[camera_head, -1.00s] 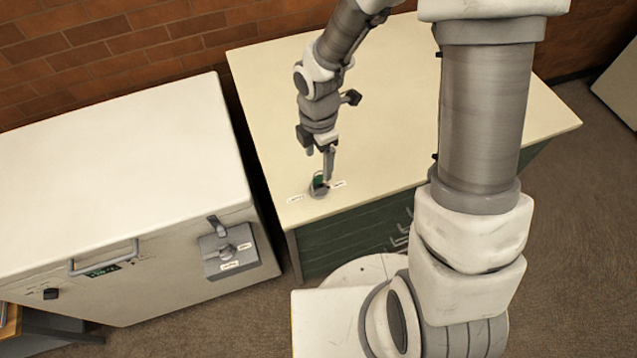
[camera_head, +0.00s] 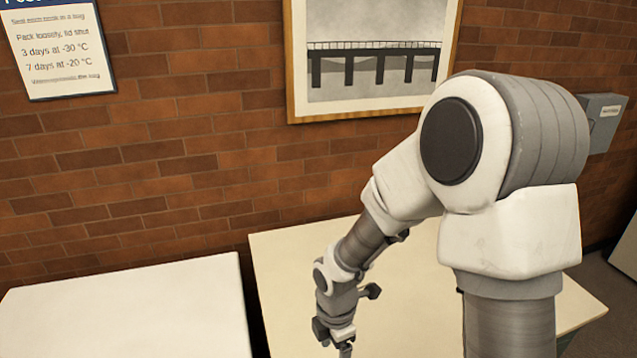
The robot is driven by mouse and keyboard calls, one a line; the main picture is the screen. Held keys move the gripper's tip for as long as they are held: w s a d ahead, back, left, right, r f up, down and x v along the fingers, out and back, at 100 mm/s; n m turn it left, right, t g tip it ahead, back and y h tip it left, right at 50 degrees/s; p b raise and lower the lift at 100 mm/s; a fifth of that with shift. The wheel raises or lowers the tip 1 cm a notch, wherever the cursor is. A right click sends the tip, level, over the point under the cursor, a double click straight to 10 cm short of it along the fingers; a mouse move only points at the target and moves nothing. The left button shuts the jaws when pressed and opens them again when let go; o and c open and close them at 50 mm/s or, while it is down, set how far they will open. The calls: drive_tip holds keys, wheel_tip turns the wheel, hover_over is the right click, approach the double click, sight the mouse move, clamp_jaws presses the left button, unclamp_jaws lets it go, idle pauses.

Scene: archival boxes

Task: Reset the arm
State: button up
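My gripper (camera_head: 345,349) is at the bottom edge of the head view, at the end of my arm, which bends down over the cream tabletop (camera_head: 285,275). Only its upper part shows. Its fingertips are cut off by the frame edge, so I cannot see whether it is open, shut or holding anything. My arm's large white and grey joints fill the right side of the view.
A white chest top (camera_head: 125,310) stands at the lower left, with a narrow gap to the table. Behind is a brick wall (camera_head: 200,150) with a notice (camera_head: 55,50), a framed bridge picture (camera_head: 370,55) and a grey wall box (camera_head: 603,120).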

drive_tip(key=d+r+m+t+b, duration=0.1)
drive_tip(key=d+r+m, duration=0.3)
drive_tip(key=r+m, duration=0.3)
drive_tip(key=s+d+r+m+t+b, duration=0.1)
drive_tip(key=s+d+r+m+t, duration=0.1)
drive_tip(key=s+r+m, duration=0.4)
drive_tip(key=s+d+r+m+t+b, duration=0.2)
drive_tip(key=s+d+r+m, duration=0.2)
drive_tip(key=s+r+m, duration=0.2)
wheel_tip(320, 180, up, 2)
drive_tip(key=m, duration=0.3)
drive_tip(key=shift+s+d+r+m, duration=0.15)
drive_tip(key=shift+s+r+m, duration=0.1)
drive_tip(key=shift+m, duration=0.15)
